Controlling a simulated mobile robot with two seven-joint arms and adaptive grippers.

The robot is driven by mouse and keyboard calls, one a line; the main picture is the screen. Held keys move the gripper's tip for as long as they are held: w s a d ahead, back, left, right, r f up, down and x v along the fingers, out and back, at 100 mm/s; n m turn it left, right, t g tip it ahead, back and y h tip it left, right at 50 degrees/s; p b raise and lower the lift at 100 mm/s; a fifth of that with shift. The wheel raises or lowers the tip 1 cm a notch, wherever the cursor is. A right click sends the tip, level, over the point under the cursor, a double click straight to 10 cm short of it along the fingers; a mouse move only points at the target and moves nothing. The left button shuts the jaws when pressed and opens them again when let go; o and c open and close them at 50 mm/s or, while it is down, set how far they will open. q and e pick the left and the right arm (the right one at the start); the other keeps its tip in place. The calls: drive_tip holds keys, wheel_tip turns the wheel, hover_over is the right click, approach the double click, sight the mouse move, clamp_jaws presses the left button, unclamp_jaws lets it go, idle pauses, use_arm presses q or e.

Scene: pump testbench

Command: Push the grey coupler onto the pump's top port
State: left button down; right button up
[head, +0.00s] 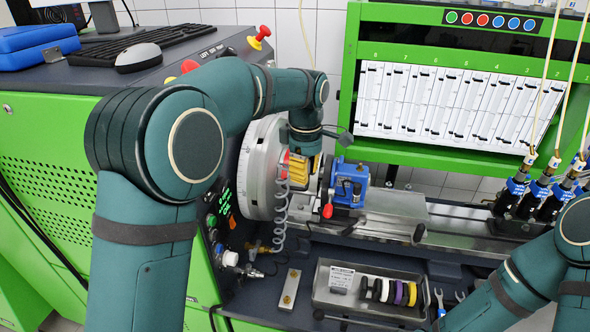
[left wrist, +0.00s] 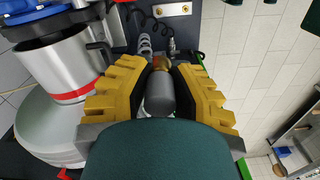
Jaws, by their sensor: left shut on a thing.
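My left gripper (head: 299,170) has yellow fingers and is beside the silver drive disc, just left of the blue pump (head: 348,183). In the left wrist view, its fingers (left wrist: 160,68) are shut on the grey coupler (left wrist: 160,95), a short cylinder with a brass-coloured end. The coupler is hard to make out in the head view. A grey coiled hose (head: 281,215) hangs below the fingers. In the left wrist view, a silver cylinder (left wrist: 62,68) with a blue part and a red band stands left of the fingers, apart from the coupler. I cannot make out the top port. My right gripper is not in view.
The silver disc (head: 259,165) stands close behind my left gripper. A metal tray (head: 345,300) with coloured rings sits below on the bench. Black-and-blue injectors (head: 513,190) hang at right. A green frame with measuring tubes (head: 450,100) rises behind.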

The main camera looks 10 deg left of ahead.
use_arm(q)
drive_tip(key=d, duration=1.3)
